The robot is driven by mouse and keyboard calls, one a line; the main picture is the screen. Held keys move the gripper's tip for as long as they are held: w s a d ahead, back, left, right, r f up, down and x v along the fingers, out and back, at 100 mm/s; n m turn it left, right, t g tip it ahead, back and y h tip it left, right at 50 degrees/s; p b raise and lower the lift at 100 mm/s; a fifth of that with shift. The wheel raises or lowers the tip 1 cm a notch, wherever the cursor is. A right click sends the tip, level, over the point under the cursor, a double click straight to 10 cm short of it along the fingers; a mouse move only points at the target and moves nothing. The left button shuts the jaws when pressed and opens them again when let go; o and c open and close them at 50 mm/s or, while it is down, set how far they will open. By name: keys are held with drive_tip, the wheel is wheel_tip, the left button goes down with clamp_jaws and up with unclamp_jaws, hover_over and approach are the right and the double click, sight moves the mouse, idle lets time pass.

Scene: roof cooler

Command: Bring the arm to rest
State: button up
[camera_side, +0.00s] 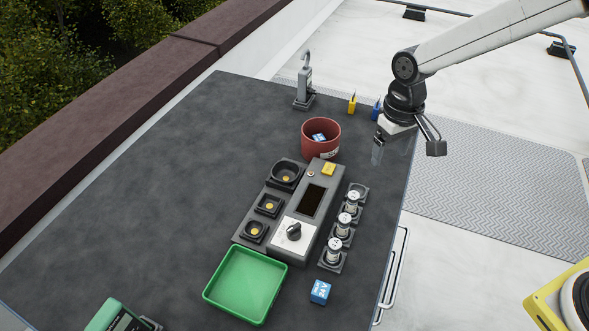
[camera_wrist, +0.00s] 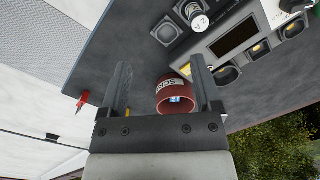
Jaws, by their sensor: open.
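My gripper (camera_side: 377,150) hangs at the end of my arm above the right edge of the dark table (camera_side: 130,210), to the right of the red bin. Its two fingers stand apart with nothing between them, and they also show in the wrist view (camera_wrist: 160,85). The red bin (camera_side: 321,142) holds a blue and white block (camera_side: 319,137). In the wrist view the bin (camera_wrist: 178,98) lies beyond the fingers, apart from them.
A grey tester (camera_side: 309,200) with a knob stands mid-table. Several silver cylinders (camera_side: 334,245) sit in holders on its right. A green tray (camera_side: 245,285) and a blue 24V block (camera_side: 320,291) lie in front. A grey hooked stand (camera_side: 304,85) rises behind. The table's left is clear.

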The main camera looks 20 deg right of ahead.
drive_tip(key=s+d+m+t, duration=0.1)
drive_tip(key=s+d+t, duration=0.2)
drive_tip(key=s+d, duration=0.8)
drive_tip(key=shift+s+d+f, duration=0.2)
drive_tip(key=shift+s+d, duration=0.15)
drive_tip(key=shift+d, duration=0.3)
